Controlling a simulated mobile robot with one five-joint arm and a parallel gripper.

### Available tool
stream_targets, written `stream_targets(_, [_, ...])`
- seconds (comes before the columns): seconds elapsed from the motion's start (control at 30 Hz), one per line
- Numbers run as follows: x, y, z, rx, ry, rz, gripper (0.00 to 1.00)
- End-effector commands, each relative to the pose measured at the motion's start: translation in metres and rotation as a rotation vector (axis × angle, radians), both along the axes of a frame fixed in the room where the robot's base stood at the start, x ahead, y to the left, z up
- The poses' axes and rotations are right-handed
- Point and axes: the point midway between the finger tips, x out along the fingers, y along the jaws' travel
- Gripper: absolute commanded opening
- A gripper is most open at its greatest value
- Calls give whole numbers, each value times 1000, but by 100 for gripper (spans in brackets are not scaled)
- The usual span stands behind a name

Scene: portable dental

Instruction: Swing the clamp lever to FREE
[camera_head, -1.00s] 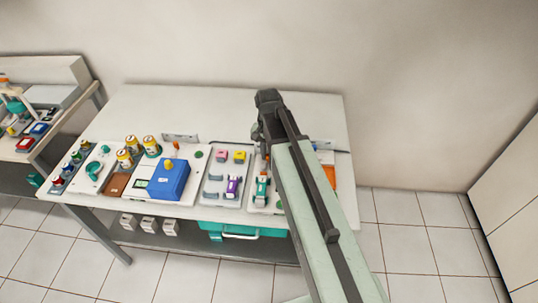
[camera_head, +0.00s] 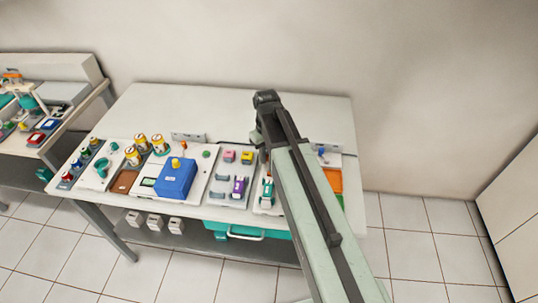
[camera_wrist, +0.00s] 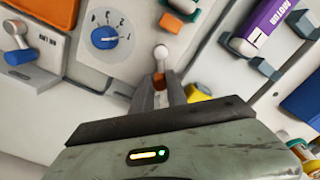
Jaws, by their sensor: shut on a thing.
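In the wrist view my gripper (camera_wrist: 160,92) reaches up from the bottom. Its two grey fingers are shut on a small lever (camera_wrist: 160,53) with a pale ball tip and an orange part between the fingers. I take it to be the clamp lever, but no FREE mark is readable beside it and the fingers hide its lower part. In the head view my gripper (camera_head: 262,138) is over the back of the right-hand panel, where my own arm hides the lever.
A round blue-grey dial (camera_wrist: 104,38) is close to the fingers. A blue-handled switch (camera_wrist: 18,57) is at left and a purple tube (camera_wrist: 262,28) at upper right. In the head view a blue box (camera_head: 174,180) stands to the left. The table's back (camera_head: 200,100) is clear.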

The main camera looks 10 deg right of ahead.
Motion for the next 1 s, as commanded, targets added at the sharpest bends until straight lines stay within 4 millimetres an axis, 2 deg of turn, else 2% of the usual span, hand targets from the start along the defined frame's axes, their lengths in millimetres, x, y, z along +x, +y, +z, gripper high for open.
stream_targets(0.4, [-1,7,0,1,-1,186,0])
stream_targets(0.97, [-1,9,0,1,-1,214,0])
stream_targets(1.0, [-2,9,0,1,-1,214,27])
